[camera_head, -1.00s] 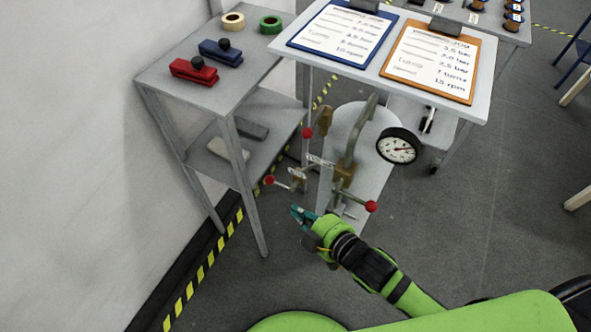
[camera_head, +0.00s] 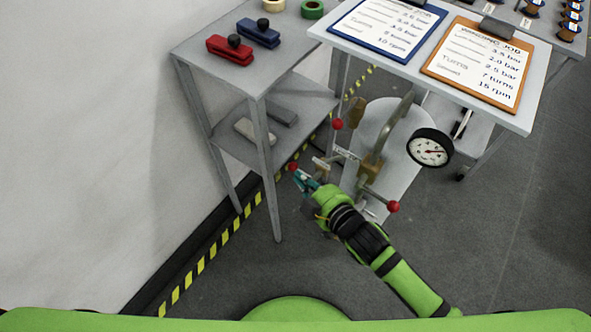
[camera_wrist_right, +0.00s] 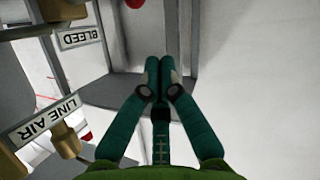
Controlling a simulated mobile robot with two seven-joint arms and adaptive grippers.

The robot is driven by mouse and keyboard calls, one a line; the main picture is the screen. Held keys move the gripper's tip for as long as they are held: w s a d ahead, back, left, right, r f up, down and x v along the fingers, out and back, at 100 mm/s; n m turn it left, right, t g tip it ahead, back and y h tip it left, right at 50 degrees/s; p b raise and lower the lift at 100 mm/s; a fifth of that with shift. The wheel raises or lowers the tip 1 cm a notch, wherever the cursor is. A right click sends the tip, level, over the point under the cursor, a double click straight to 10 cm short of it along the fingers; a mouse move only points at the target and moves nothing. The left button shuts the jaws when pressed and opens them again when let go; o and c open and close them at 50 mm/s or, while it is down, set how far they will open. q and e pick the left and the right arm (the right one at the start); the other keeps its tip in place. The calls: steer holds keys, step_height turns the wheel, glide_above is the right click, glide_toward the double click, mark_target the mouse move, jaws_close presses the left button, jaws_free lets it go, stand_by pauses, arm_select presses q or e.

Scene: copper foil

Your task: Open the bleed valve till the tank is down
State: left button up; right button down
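The grey tank (camera_head: 402,155) stands under the table, with a round black-rimmed gauge (camera_head: 430,148) on its right; its reading is too small to tell. Red-balled valve levers show at the left (camera_head: 292,167), top (camera_head: 338,124) and right (camera_head: 393,207). The wrist view shows a BLEED label (camera_wrist_right: 80,38), a LINE AIR label (camera_wrist_right: 45,118) and part of a red ball (camera_wrist_right: 135,3) at the top edge. My right gripper (camera_head: 298,178) is just below the left red ball. Its teal fingers (camera_wrist_right: 159,66) are together with nothing visible between them. My left gripper is out of view.
A grey shelf stand (camera_head: 262,85) with a red (camera_head: 228,50) and a blue tool (camera_head: 258,33) stands left of the tank. A table (camera_head: 515,118) with two clipboards overhangs it. A white wall (camera_head: 80,150) closes the left side.

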steer(key=w+a+f, duration=0.1)
steer(key=w+f, duration=0.3)
steer(key=w, duration=0.1)
steer(key=shift+a+f, duration=0.25)
steer(key=shift+a, duration=0.1)
